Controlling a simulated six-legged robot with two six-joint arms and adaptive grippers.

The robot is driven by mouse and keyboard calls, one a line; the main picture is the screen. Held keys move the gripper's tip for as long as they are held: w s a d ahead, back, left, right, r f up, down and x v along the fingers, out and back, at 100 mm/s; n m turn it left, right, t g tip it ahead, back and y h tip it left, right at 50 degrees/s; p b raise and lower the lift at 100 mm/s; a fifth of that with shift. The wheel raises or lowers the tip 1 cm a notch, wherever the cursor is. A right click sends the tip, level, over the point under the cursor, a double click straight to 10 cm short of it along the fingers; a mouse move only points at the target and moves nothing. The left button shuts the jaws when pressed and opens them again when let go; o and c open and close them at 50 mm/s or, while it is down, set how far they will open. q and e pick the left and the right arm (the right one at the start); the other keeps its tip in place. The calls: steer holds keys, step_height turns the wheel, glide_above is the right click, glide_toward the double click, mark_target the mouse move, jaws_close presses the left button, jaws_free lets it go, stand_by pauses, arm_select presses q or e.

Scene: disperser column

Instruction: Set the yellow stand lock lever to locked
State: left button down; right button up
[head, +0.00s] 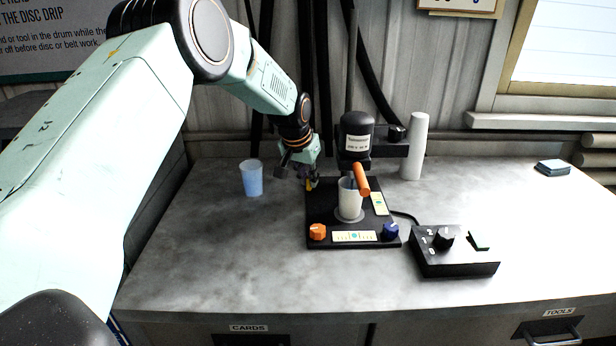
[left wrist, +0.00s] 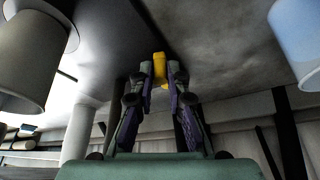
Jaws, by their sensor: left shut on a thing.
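The yellow stand lock lever (left wrist: 159,64) shows between the fingertips of my left gripper (left wrist: 160,82) in the left wrist view. The gripper is shut on it. In the head view my left gripper (head: 311,182) is low at the back left corner of the black stand base (head: 318,210), and it largely hides the lever. I cannot read the lever's locked or unlocked position. A dark motor head (head: 357,135) is on the stand's column, above a whitish beaker (head: 349,200). My right gripper is not in view.
An orange handle (head: 361,180) juts out above the beaker. Orange (head: 317,232) and blue (head: 390,231) knobs sit at the base's front. A blue cup (head: 251,178) stands left of the gripper, a white cylinder (head: 415,146) behind right. A black control box (head: 453,250) is at right. The front left of the bench is clear.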

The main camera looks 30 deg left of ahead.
arm_select(q)
steer(key=p, duration=0.1)
steer(key=d+n+p, duration=0.1)
steer(key=p, duration=0.1)
steer(key=shift+w+r+n+y+p, duration=0.15)
steer(key=shift+r+n+y+p, duration=0.05)
steer(key=shift+n+y+p, duration=0.1)
steer(key=shift+w+d+n+p, duration=0.15)
steer(key=shift+d+n+p, duration=0.05)
steer(key=shift+n+p, duration=0.35)
steer(key=shift+w+d+f+n+y+p, duration=0.1)
steer(key=shift+d+f+n+y+p, duration=0.05)
steer(key=shift+n+y+p, duration=0.2)
steer(key=c, duration=1.3)
jaws_free()
steer(key=shift+c, duration=0.2)
steer(key=v, duration=1.2)
steer(key=shift+w, duration=0.2)
